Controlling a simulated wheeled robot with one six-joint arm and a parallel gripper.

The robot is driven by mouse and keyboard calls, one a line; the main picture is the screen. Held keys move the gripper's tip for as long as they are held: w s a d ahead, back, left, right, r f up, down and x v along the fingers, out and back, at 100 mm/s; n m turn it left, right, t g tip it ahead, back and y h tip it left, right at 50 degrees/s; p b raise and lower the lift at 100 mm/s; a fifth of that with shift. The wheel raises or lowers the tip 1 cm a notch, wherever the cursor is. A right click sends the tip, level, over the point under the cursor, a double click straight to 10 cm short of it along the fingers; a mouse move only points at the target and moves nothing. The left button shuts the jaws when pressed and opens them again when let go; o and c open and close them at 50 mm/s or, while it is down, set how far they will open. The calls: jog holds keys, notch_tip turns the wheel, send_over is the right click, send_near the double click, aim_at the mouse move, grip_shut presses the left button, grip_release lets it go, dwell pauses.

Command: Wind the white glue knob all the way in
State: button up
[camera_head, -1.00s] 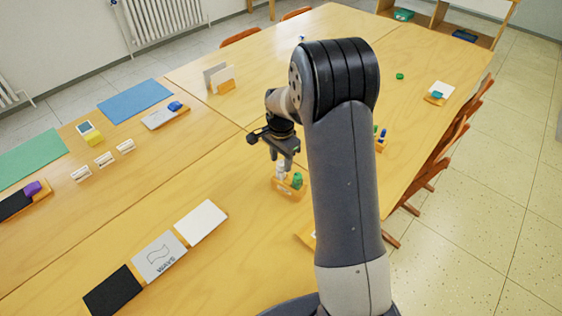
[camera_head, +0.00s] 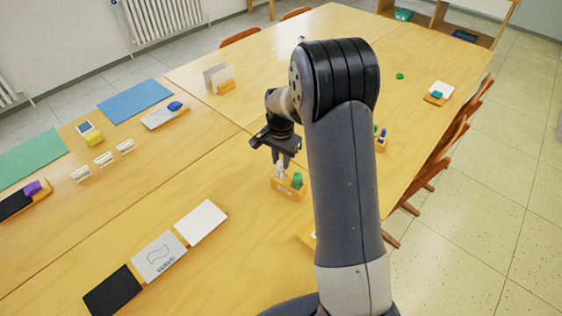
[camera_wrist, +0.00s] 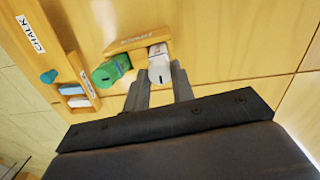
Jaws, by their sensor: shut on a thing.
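The white glue knob (camera_wrist: 160,72) is between the fingers of my gripper (camera_wrist: 160,88) in the wrist view, with a dark mark on its face. My gripper is shut on it. In the head view my gripper (camera_head: 285,162) points down over the white glue (camera_head: 280,171), which stands upright in a small wooden holder (camera_head: 289,191). The green glue (camera_head: 297,180) stands right beside it. It also shows in the wrist view (camera_wrist: 111,71), just left of my fingers. How far the knob is wound in cannot be told.
A wooden tray labelled CHALK (camera_wrist: 55,48) lies to the left in the wrist view. White, grey and black cards (camera_head: 202,222) lie on the table in front. A standing card holder (camera_head: 222,80) is farther back. Bare tabletop (camera_head: 225,160) lies left of the glue holder.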

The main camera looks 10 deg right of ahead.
jog(key=n, duration=0.9)
jog(key=o, duration=1.5)
jog(key=m, duration=1.1)
jog(key=shift+m, duration=0.3)
